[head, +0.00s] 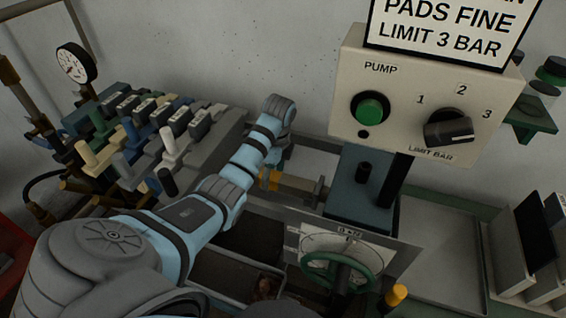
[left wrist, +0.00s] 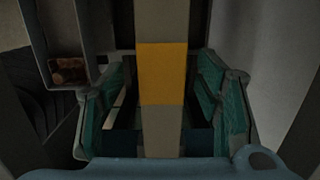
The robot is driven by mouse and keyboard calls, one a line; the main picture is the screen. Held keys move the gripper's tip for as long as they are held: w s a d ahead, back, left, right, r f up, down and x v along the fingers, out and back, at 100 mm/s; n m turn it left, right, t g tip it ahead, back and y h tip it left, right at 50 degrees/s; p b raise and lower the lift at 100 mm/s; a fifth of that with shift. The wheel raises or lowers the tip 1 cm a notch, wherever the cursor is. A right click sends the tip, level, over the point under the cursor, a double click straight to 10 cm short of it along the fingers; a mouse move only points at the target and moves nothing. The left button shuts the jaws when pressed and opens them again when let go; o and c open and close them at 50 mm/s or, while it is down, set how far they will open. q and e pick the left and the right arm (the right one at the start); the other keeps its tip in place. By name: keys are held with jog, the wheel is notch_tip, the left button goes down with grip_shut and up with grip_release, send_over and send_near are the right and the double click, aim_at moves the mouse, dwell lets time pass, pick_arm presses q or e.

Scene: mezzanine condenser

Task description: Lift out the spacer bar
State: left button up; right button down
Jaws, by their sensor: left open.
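The spacer bar (head: 300,187) is a tan bar with a yellow band. In the head view it lies across the dark frame, left of the blue-grey press block (head: 352,190). In the left wrist view the bar (left wrist: 160,125) runs top to bottom through the middle, yellow band at centre. My left gripper (left wrist: 165,85) is open, its teal-padded fingers on either side of the bar with gaps visible. In the head view my left arm reaches over the bar's left end and mostly hides the gripper. My right gripper is not in view.
A green handwheel (head: 338,268) stands in front of the press block. A pump control box (head: 400,75) hangs above. A bank of coloured levers (head: 125,135) is at left. A grey tray (head: 235,278) below holds a brown lump (head: 264,286). An empty tray (head: 440,235) is at right.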

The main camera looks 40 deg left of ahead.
pick_arm(q)
jog(key=shift+s+a+f, duration=0.15)
jog(key=shift+f, duration=0.3)
jog(key=shift+w+f, duration=0.2)
jog(key=shift+f, duration=0.1)
grip_shut()
jog(key=shift+r, duration=0.1)
jog(key=shift+w, duration=0.1)
